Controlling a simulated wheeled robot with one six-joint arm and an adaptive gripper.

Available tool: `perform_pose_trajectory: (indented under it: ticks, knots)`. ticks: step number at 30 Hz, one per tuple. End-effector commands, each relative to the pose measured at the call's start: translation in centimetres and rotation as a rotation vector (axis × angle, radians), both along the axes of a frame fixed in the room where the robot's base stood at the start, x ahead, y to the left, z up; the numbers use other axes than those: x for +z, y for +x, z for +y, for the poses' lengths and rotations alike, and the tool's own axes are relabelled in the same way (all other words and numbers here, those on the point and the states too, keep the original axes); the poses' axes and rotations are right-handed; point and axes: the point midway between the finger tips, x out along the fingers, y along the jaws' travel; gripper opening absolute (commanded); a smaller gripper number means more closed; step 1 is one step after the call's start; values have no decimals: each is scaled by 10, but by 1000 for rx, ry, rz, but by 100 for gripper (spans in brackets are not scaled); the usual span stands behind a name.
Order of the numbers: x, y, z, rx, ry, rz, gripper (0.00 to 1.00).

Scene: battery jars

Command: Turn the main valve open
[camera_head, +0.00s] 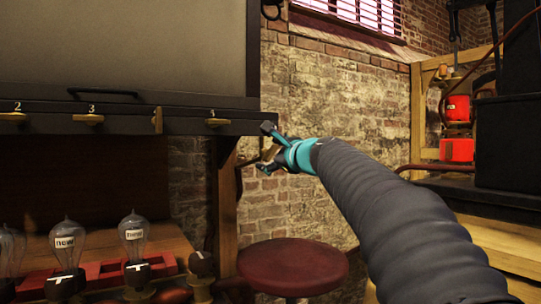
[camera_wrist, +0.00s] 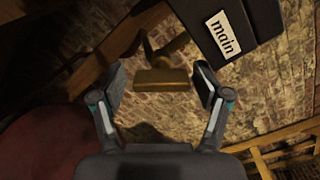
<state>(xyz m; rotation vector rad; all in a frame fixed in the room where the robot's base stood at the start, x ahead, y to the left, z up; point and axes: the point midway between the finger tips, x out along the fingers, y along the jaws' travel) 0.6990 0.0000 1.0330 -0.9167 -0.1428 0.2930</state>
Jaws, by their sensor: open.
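The main valve shows in the wrist view as a brass handle (camera_wrist: 162,80), a flat bar on a short stem, under a dark panel edge with a white "main" label (camera_wrist: 224,35). The bar lies crosswise between the two fingers of my gripper. My gripper (camera_head: 268,149) is open, with a gap visible on both sides of the bar. In the head view it is at the right end of the dark panel (camera_head: 185,127), and the handle is a small brownish shape between the fingers, partly hidden.
Smaller brass levers, such as lever 3 (camera_head: 88,120), line the panel; one lever (camera_head: 157,120) stands upright, others lie flat. Glass bulbs (camera_head: 133,238) stand on the bench at lower left. A round red stool (camera_head: 293,268) is below my gripper. A wooden post (camera_head: 227,205) is close by.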

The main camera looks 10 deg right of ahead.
Motion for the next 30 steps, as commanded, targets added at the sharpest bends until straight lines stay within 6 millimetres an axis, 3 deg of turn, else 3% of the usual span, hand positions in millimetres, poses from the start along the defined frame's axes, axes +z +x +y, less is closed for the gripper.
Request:
perform_pose_trajectory:
  ticks: [16, 30]
  knots:
    - [1, -64, -20, 0, -1, 0, 79]
    - [-1, -73, -23, 1, 0, 2, 77]
